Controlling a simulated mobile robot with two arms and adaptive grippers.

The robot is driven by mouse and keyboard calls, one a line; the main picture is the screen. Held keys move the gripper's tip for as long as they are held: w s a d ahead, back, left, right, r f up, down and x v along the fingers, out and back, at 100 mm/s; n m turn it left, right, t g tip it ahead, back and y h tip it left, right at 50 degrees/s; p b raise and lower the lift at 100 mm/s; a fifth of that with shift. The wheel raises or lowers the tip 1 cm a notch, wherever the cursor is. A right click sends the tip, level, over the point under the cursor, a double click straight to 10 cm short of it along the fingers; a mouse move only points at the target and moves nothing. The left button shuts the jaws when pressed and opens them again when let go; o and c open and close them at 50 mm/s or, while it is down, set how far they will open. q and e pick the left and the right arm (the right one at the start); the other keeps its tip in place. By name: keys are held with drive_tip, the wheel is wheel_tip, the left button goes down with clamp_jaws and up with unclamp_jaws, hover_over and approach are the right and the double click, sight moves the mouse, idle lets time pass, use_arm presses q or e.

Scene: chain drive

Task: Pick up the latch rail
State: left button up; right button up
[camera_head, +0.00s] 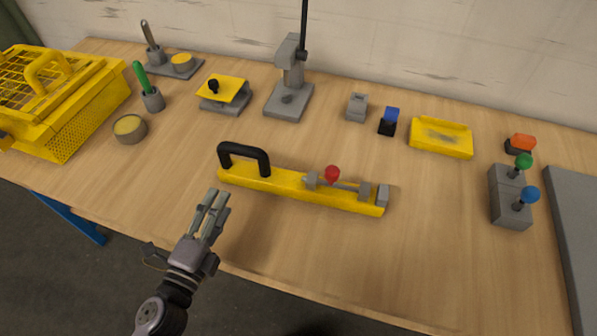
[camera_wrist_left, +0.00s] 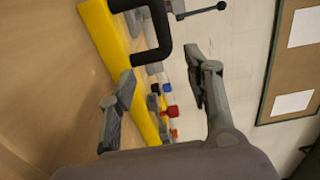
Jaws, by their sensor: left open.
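The latch rail (camera_head: 300,190) is a long yellow bar lying on the wooden table, with a black handle (camera_head: 243,156) at its left end and a grey latch with a red knob (camera_head: 332,175) toward its right end. My left gripper (camera_head: 214,202) is empty, in front of the rail's left end and apart from it. In the left wrist view, the yellow rail (camera_wrist_left: 103,34) and the black handle (camera_wrist_left: 160,30) are ahead of the open fingers (camera_wrist_left: 158,92). The handle is not between the fingertips. My right gripper is not in view.
A yellow basket (camera_head: 68,127) stands at the left. A grey press stand (camera_head: 289,99), small blocks and a yellow tray (camera_head: 441,139) are behind the rail. A grey box with green and blue knobs (camera_head: 509,205) stands at the right. The table in front of the rail is clear.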

use_arm(q)
drive_tip(key=p, duration=0.2)
approach(245, 155)
drive_tip(key=x, duration=0.4)
drive_tip(key=shift+w+d+f+p, duration=0.1)
drive_tip(key=shift+d+f+p, duration=0.1)
drive_tip(key=shift+p, duration=0.2)
drive_tip(key=x, duration=0.3)
drive_tip(key=p+x, duration=0.1)
drive_tip(key=x, duration=0.2)
drive_tip(key=shift+w+a+r, duration=0.15)
drive_tip(key=shift+w, duration=0.45)
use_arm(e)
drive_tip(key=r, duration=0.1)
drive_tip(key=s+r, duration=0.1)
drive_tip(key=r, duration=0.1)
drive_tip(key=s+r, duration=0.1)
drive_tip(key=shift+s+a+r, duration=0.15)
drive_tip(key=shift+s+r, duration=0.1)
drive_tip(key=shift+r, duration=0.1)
